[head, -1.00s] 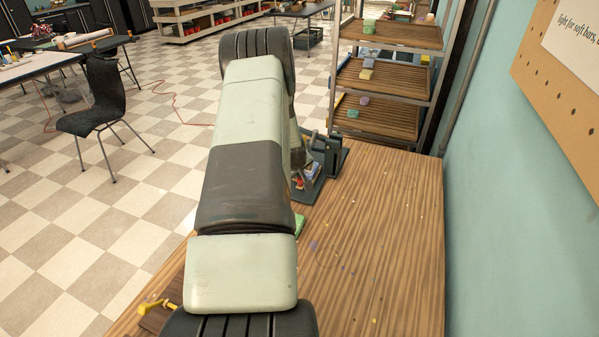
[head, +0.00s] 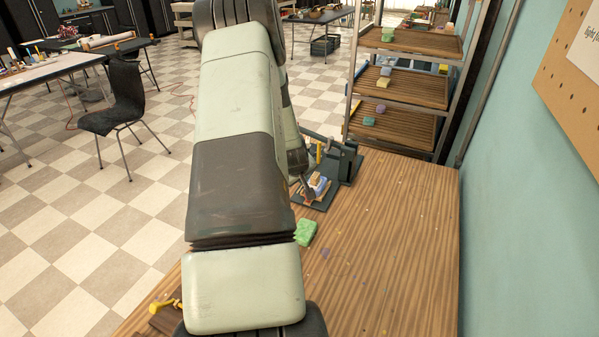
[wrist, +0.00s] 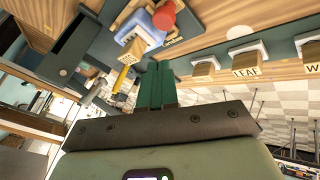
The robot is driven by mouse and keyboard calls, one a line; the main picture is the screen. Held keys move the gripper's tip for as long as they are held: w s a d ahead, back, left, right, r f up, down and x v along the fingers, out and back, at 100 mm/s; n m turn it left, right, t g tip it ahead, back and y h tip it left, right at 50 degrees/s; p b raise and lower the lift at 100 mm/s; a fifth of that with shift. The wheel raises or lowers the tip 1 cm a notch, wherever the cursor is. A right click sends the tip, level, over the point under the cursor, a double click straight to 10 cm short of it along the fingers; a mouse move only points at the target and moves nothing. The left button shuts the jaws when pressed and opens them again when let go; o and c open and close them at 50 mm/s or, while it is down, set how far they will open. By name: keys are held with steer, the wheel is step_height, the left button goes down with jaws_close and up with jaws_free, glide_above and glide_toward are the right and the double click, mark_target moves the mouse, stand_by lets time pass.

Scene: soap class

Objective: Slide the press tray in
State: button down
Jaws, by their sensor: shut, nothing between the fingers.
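The dark press (head: 347,160) stands at the far left part of the wooden bench in the head view. At its near side is a dark flat base with a tray (head: 315,187) of blue, pinkish and wooden pieces, partly hidden by my arm. In the wrist view a pale blue and white piece with wood (wrist: 137,32) and a red knob (wrist: 163,17) show above my fingers, beside dark press parts (wrist: 75,50). My gripper (wrist: 157,68) has its green fingers together and empty, apparently close below these parts. Whether it touches the tray is unclear.
A dark rack with stamps, one marked LEAF (wrist: 245,65), runs along the right of the wrist view. A green sponge-like block (head: 305,232) lies on the bench (head: 400,250). The bench's right side is mostly clear. Shelves (head: 405,95) stand behind.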

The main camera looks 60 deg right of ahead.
steer(key=a+r+n+g+y, duration=0.1)
steer(key=a+r+n+y, duration=0.3)
steer(key=n, duration=0.7)
steer(key=a+r+n+g+h, duration=0.15)
steer(key=a+n, duration=0.45)
steer(key=n, duration=0.6)
steer(key=shift+t+y, duration=0.25)
steer(key=x, duration=0.9)
steer(key=shift+s+d+f, duration=0.1)
steer(key=shift+s+f, duration=0.1)
steer(key=shift+s, duration=0.15)
steer(key=d, duration=0.3)
steer(key=shift+s+d+f, duration=0.15)
steer(key=shift+s+f, duration=0.05)
steer(key=shift+d, duration=0.4)
